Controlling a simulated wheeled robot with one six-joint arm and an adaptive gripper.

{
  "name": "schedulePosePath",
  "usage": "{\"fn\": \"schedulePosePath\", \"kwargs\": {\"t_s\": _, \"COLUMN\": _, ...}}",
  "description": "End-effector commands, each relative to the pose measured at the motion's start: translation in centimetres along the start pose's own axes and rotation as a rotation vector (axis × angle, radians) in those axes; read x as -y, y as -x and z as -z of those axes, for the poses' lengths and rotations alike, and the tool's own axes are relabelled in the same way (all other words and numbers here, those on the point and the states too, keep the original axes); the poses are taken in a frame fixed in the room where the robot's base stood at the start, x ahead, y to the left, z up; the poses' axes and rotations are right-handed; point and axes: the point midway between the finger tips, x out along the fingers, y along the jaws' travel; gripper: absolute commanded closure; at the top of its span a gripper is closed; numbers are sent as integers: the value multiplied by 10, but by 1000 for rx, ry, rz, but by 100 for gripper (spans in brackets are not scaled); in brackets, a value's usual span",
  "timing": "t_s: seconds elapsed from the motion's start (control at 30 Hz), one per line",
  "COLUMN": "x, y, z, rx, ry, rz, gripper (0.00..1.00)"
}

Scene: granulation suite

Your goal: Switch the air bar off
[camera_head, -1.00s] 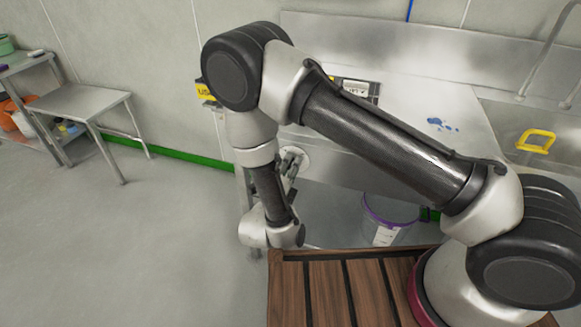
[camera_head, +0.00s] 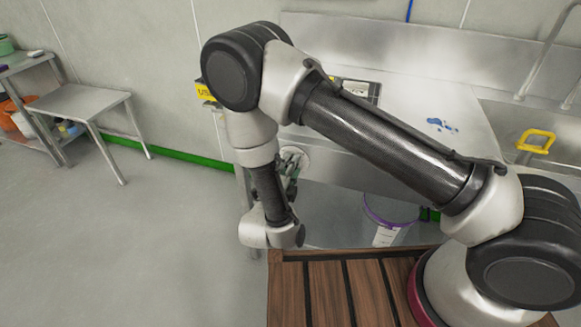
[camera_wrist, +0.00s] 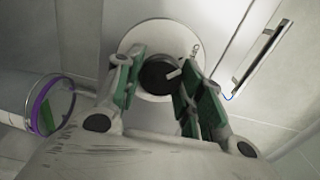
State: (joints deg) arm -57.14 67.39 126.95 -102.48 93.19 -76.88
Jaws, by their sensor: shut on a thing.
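In the wrist view a dark round knob (camera_wrist: 158,75) with a pale pointer mark sits on a round white plate (camera_wrist: 183,40). My gripper (camera_wrist: 157,82) is shut on the knob, with one green-padded finger on each side. The pointer slants up to the right. In the head view my gripper (camera_head: 291,165) is at the front of the steel sink bench, against the white plate (camera_head: 301,155); the knob is hidden there. A slim silver bar (camera_wrist: 262,58) with dark ends is at the upper right of the wrist view; I cannot tell whether it is the air bar.
The steel bench (camera_head: 420,105) carries a blue-spotted patch and a sink with a yellow handle-like item (camera_head: 536,141). A purple-rimmed bucket (camera_head: 388,220) stands beneath it. A small steel table (camera_head: 80,100) is at the left. The floor at the left is clear.

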Motion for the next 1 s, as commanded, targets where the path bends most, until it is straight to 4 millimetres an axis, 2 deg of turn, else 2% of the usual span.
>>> {"fn": "schedulePosePath", "kwargs": {"t_s": 0.03, "x": -1, "y": 1, "z": -1, "rx": 4, "ry": 2, "rz": -3, "gripper": 60}}
{"fn": "schedulePosePath", "kwargs": {"t_s": 0.13, "x": -1, "y": 1, "z": -1, "rx": 3, "ry": 1, "rz": -2, "gripper": 42}}
{"fn": "schedulePosePath", "kwargs": {"t_s": 0.17, "x": -1, "y": 1, "z": 0, "rx": 3, "ry": 1, "rz": -2, "gripper": 40}}
{"fn": "schedulePosePath", "kwargs": {"t_s": 0.53, "x": 5, "y": 0, "z": 0, "rx": 1, "ry": -1, "rz": -1, "gripper": 40}}
{"fn": "schedulePosePath", "kwargs": {"t_s": 0.73, "x": 41, "y": 0, "z": -1, "rx": 2, "ry": -4, "rz": 3, "gripper": 40}}
{"fn": "schedulePosePath", "kwargs": {"t_s": 0.77, "x": 49, "y": 1, "z": 0, "rx": 2, "ry": -5, "rz": 4, "gripper": 35}}
{"fn": "schedulePosePath", "kwargs": {"t_s": 0.8, "x": 58, "y": 1, "z": 0, "rx": 2, "ry": -4, "rz": 6, "gripper": 24}}
{"fn": "schedulePosePath", "kwargs": {"t_s": 0.83, "x": 65, "y": 1, "z": -1, "rx": 3, "ry": -5, "rz": 7, "gripper": 19}}
{"fn": "schedulePosePath", "kwargs": {"t_s": 1.0, "x": 92, "y": 2, "z": 0, "rx": 2, "ry": -4, "rz": 7, "gripper": 19}}
